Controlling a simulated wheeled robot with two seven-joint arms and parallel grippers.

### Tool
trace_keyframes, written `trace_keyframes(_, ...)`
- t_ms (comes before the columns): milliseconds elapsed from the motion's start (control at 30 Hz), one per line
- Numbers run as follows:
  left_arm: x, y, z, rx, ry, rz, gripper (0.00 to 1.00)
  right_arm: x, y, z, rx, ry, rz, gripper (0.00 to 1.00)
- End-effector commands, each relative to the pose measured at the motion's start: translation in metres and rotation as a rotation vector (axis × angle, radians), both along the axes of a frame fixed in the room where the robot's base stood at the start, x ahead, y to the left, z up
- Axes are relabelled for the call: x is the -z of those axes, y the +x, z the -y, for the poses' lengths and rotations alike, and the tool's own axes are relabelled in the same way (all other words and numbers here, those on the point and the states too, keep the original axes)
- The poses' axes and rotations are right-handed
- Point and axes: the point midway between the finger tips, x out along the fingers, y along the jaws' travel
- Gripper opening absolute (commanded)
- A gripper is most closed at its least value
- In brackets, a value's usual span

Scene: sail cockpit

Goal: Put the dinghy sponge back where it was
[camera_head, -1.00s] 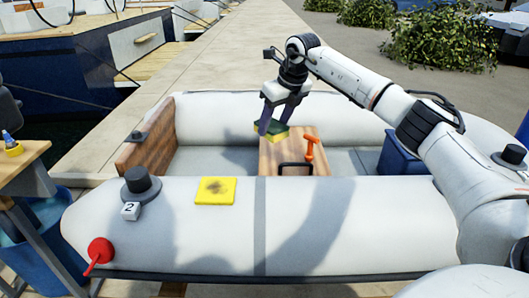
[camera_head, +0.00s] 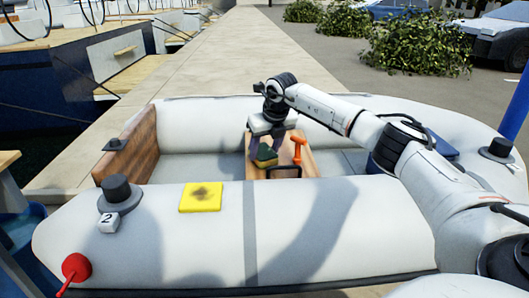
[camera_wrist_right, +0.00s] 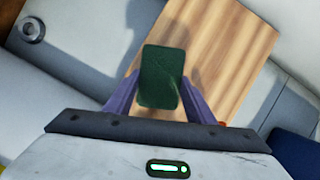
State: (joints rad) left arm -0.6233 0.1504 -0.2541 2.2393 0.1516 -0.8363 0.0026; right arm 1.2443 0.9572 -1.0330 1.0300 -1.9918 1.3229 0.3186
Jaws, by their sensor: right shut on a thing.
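The dinghy sponge (camera_head: 265,156), dark green on top with a yellow underside, is held in my right gripper (camera_head: 265,148). In the right wrist view the sponge (camera_wrist_right: 161,76) sits between the two purple fingers, over the wooden thwart (camera_wrist_right: 225,55). In the head view it is at the left part of the thwart (camera_head: 312,163). I cannot tell whether it touches the wood. My left gripper is not in view.
On the thwart are an orange T-handled thing (camera_head: 298,150) and a black handle (camera_head: 284,173). A blue box (camera_head: 440,146) stands at the right inside the dinghy.

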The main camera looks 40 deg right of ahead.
Motion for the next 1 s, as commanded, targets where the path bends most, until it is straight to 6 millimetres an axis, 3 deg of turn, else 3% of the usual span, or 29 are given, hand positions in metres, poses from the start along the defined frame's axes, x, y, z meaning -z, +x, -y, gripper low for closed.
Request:
trace_keyframes(267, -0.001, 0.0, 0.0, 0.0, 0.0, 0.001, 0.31, 0.001, 0.0, 0.0, -0.001, 0.0, 0.0, 0.32)
trace_keyframes(300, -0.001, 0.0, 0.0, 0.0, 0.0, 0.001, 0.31, 0.002, 0.0, 0.0, -0.001, 0.0, 0.0, 0.51)
trace_keyframes(333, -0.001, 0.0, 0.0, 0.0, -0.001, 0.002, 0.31, 0.002, 0.0, 0.0, 0.0, 0.001, 0.001, 0.56)
trace_keyframes(667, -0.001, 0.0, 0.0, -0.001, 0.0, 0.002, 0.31, -0.001, 0.0, 0.0, -0.001, 0.0, 0.001, 0.57)
trace_keyframes(767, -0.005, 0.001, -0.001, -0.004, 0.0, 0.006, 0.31, -0.01, -0.003, 0.0, -0.001, -0.001, 0.001, 0.57)
trace_keyframes(1000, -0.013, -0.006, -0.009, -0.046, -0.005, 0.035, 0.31, -0.057, -0.02, -0.006, -0.002, -0.002, 0.005, 0.57)
